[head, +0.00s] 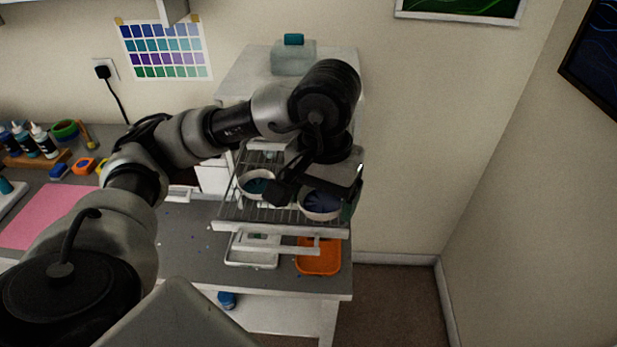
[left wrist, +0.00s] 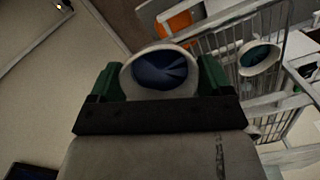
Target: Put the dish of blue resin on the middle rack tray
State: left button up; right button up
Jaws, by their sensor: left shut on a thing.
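The dish of blue resin (head: 320,206) is a round white dish with dark blue inside. My left gripper (head: 325,188) is shut on it. In the left wrist view the dish (left wrist: 160,72) sits between the two green fingers of the left gripper (left wrist: 158,84) and looks roughly level. The wire rack tray (head: 237,214) lies behind and to the left of the dish. I cannot tell whether the dish touches the tray. My arm hides part of the rack. My right gripper is not in view.
A white dish with teal resin (head: 257,186) stands on the left of the wire tray and also shows in the left wrist view (left wrist: 260,56). Below are a white tray (head: 250,262) and an orange tray (head: 318,262). Floor is clear to the right.

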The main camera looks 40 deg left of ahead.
aim_at(315, 193)
pick_arm(q)
jog(key=shift+w+a+f, duration=0.45)
jog(key=shift+a+f, duration=0.1)
jog(key=shift+a, duration=0.1)
jog(key=shift+w+a+f, duration=0.45)
jog(key=shift+a+f, duration=0.1)
jog(key=shift+a, duration=0.05)
jog(key=w+a+f+p, duration=0.1)
jog(key=w+a+f, duration=0.1)
jog(key=w, duration=0.1)
jog(key=shift+a+p, duration=0.3)
jog(key=shift+p, duration=0.1)
jog(key=w+a+f, duration=0.1)
jog(key=w+a+f+p, duration=0.1)
jog(key=shift+w+f, duration=0.3)
jog(key=shift+w, duration=0.05)
notch_tip(315, 193, down, 3)
jog(key=shift+f+p, duration=0.1)
jog(key=shift+p, duration=0.85)
jog(key=shift+f, duration=0.2)
jog(key=shift+f+b, duration=0.2)
jog(key=shift+b, duration=0.15)
jog(key=o, duration=0.8)
jog(key=shift+o, duration=0.2)
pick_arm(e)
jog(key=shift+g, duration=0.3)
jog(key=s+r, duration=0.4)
